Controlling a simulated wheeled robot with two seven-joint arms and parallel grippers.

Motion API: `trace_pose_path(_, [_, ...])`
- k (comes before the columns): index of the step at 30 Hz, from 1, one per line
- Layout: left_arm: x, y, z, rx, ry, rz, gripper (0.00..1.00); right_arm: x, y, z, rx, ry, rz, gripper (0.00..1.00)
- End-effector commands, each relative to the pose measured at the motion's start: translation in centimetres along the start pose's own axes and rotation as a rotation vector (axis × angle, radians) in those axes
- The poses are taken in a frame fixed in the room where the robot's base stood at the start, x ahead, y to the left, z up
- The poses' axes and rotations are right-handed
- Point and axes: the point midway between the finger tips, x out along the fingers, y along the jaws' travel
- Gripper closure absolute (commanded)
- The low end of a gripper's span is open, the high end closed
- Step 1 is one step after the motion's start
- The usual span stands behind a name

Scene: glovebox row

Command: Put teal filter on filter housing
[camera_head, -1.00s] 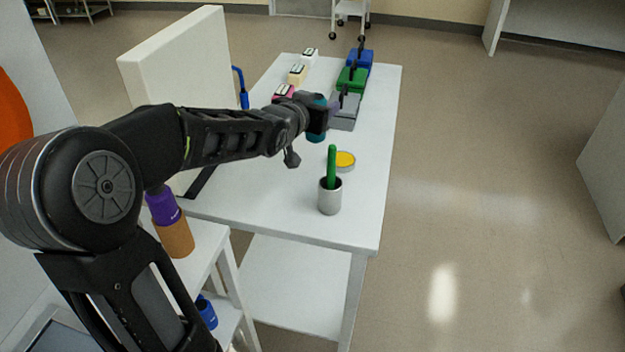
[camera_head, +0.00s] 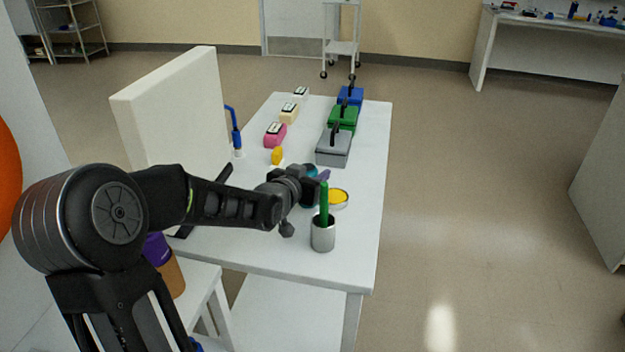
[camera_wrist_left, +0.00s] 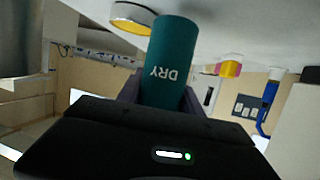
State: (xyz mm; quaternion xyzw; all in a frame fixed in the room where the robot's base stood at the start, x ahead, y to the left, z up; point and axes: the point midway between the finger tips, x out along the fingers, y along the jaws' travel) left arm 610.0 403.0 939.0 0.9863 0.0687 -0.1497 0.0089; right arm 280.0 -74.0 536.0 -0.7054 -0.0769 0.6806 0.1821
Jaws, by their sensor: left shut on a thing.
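The teal filter (camera_wrist_left: 172,55) is a teal cylinder marked DRY, upside down in the left wrist view. My left gripper (camera_wrist_left: 162,96) is shut on it, with a finger on each side. In the head view the gripper (camera_head: 316,184) is over the near part of the white table, and only a little of the teal filter (camera_head: 311,170) shows behind it. A low round metal-rimmed piece with a yellow top (camera_head: 338,196) is just right of the gripper; it also shows in the wrist view (camera_wrist_left: 132,16). No label identifies the filter housing. My right gripper is out of view.
A metal cup (camera_head: 322,236) with a green stick stands near the table's front. A small yellow piece (camera_head: 277,155), a pink box (camera_head: 275,135) and a blue-handled tool (camera_head: 234,130) are farther back left. A grey box (camera_head: 333,150) is behind. A white panel (camera_head: 178,115) borders the left.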

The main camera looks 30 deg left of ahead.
Motion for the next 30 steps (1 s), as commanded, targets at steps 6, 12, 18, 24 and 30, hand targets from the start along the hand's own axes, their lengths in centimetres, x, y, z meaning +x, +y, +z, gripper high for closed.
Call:
trace_pose_path(6, [0.5, 0.0, 1.6, 0.0, 0.001, -0.001, 1.0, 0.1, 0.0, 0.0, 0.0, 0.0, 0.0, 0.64])
trace_pose_path(12, [0.5, 0.0, 1.6, 0.0, 0.001, 0.0, 1.0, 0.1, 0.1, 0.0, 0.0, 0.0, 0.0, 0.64])
trace_pose_path(18, [0.6, 0.0, 1.8, 0.0, 0.0, 0.0, 0.52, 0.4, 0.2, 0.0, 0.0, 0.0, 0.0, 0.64])
trace_pose_path(24, [0.5, 0.0, 1.8, 0.0, 0.0, 0.0, 0.36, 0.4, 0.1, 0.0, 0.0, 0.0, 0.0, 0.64])
trace_pose_path(30, [0.5, 0.0, 1.8, 0.0, 0.0, 0.0, 0.36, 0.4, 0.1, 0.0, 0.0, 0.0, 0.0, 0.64])
